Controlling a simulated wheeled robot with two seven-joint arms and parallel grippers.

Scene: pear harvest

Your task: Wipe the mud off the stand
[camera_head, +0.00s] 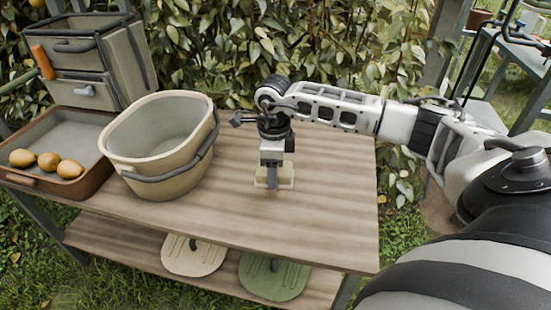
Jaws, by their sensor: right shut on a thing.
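The wooden stand (335,205) has a plank top and a lower shelf. My right gripper (272,184) points down at the middle of the top and is shut on a small pale yellow sponge-like block (288,179). The block appears to rest on the planks, but the gripper partly hides it. I cannot make out any clear mud on the visible planks; the patch under the block and gripper is hidden. My left gripper is not in view.
A beige bucket (125,160) with a grey handle stands left of my gripper. A brown tray (92,183) with three pears (48,161) and a grey box (120,65) are further left. Two round lids (193,257) lie on the lower shelf. The top's right side is clear.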

